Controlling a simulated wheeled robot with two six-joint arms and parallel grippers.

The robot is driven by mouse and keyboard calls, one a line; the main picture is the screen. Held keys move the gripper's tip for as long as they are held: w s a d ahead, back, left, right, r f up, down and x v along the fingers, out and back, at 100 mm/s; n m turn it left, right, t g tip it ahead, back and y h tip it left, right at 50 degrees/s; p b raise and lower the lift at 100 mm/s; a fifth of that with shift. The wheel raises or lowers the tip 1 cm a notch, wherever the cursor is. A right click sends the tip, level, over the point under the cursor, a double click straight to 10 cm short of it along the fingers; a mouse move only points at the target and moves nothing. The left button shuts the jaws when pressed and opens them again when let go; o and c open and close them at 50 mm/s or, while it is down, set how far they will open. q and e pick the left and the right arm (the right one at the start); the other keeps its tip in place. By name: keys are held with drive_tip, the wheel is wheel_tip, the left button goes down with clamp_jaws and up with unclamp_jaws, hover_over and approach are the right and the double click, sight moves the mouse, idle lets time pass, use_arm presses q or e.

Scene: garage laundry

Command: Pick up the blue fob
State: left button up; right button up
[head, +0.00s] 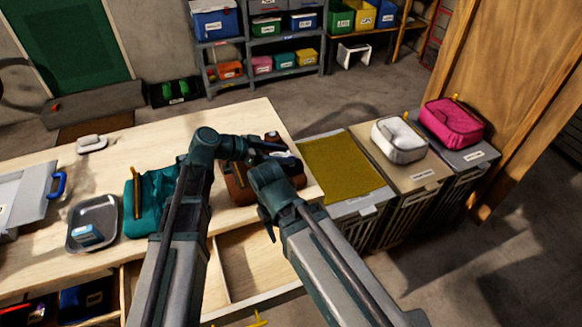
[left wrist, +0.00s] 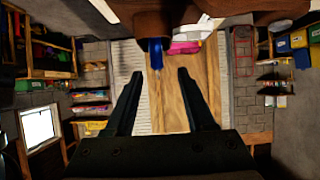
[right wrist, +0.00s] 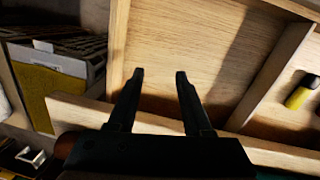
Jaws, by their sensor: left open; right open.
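A slim blue piece, which looks like the blue fob (left wrist: 155,54), shows in the left wrist view against a brown bag (left wrist: 190,24). It lies just ahead of my open left gripper (left wrist: 168,72), slightly left of the middle of the gap, with nothing held. In the head view, the brown bag (head: 238,188) lies on the table's right part, and my left gripper (head: 274,150) reaches over it; the fob cannot be made out there. My right gripper (right wrist: 158,74) is open and empty above an open wooden drawer (right wrist: 185,45).
The wooden table (head: 150,148) carries a teal cloth bag (head: 158,195), a grey tray (head: 92,212) and a white item (head: 91,144). Bins with a white pouch (head: 400,140) and a pink pouch (head: 452,121) stand to the right. A yellow-and-black object (right wrist: 300,94) lies in a drawer compartment.

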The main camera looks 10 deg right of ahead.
use_arm(q)
drive_tip(key=shift+d+f, duration=0.15)
drive_tip(key=shift+d, duration=0.25)
use_arm(e)
drive_tip(key=shift+f, duration=0.2)
use_arm(q)
drive_tip(key=shift+d, duration=0.1)
drive_tip(key=b+x, duration=0.2)
drive_tip(key=x, duration=0.3)
drive_tip(key=shift+d, duration=0.1)
use_arm(e)
wheel_tip(320, 180, down, 2)
drive_tip(key=shift+f, duration=0.1)
use_arm(q)
drive_tip(key=shift+s, duration=0.1)
clamp_jaws()
